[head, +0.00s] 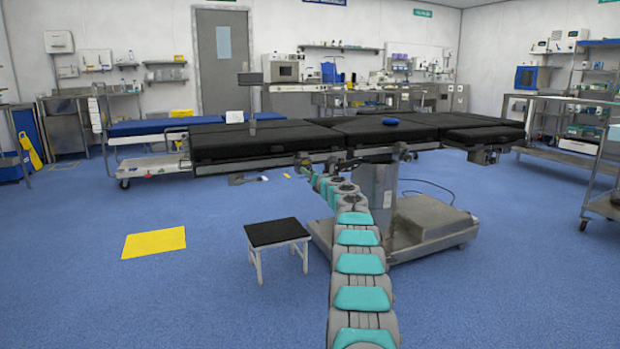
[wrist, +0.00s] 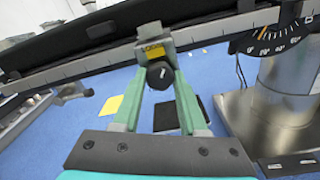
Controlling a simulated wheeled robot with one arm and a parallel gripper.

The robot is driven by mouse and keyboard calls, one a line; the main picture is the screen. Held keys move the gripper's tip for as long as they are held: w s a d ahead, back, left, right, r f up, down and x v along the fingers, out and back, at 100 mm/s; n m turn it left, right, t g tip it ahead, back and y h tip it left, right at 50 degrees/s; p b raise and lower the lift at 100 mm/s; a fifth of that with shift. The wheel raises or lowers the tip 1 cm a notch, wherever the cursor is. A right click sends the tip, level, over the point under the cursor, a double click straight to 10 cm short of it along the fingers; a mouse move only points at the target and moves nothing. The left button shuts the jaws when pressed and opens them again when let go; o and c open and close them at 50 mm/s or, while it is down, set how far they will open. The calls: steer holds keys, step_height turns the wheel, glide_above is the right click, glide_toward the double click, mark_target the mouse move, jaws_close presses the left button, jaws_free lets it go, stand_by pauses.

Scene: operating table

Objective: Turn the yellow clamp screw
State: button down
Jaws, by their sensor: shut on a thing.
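The clamp (wrist: 153,40) is a small grey block on the side rail of the black operating table (head: 260,142), with a yellow patch (wrist: 155,54) on its face. Its dark knob (wrist: 160,76), the screw head, sits just below the yellow patch and carries a small white mark. My gripper (wrist: 160,68) has its two green fingers closed in on either side of the knob. In the head view my gripper (head: 305,165) is at the near edge of the table and too small to make out; the clamp is not clear there.
The side rail (wrist: 90,66) runs across above my gripper. A round angle dial (wrist: 275,40) is at the right. The table's column base (head: 425,228) and a black-topped stool (head: 277,232) stand near my arm. A yellow mat (head: 153,243) lies on open floor.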

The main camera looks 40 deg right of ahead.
steer(key=shift+f+n+b, duration=0.15)
steer(key=shift+n+b, duration=0.85)
steer(key=shift+n, duration=2.3)
steer(key=shift+c, duration=2.2)
jaws_free()
